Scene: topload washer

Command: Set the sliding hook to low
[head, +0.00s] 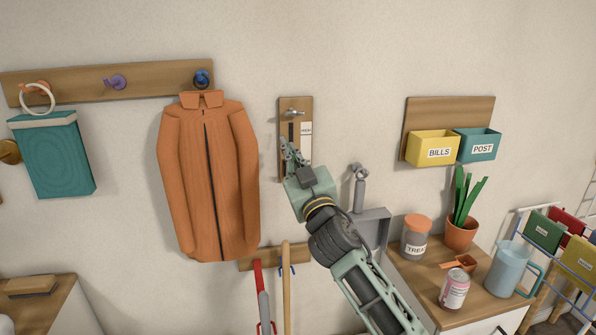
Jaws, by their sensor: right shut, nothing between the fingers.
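The sliding hook (293,112) is a small metal hook near the top of a narrow upright wooden board (294,102) on the wall. A dark slot runs down the board below the hook, with a pale label strip (306,130) to its right; its text is too small to read. My right gripper (286,144) is shut and empty, pointing up in front of the board's lower part. Its fingertips appear below the hook, apart from it. The gripper and arm hide the board's lower end. My left gripper is out of view.
An orange jacket (210,180) hangs left of the board. A grey wall bracket (360,186) is close to the right. A treat jar (416,237), plant, can and jug stand on the cabinet at right. The wall above the board is clear.

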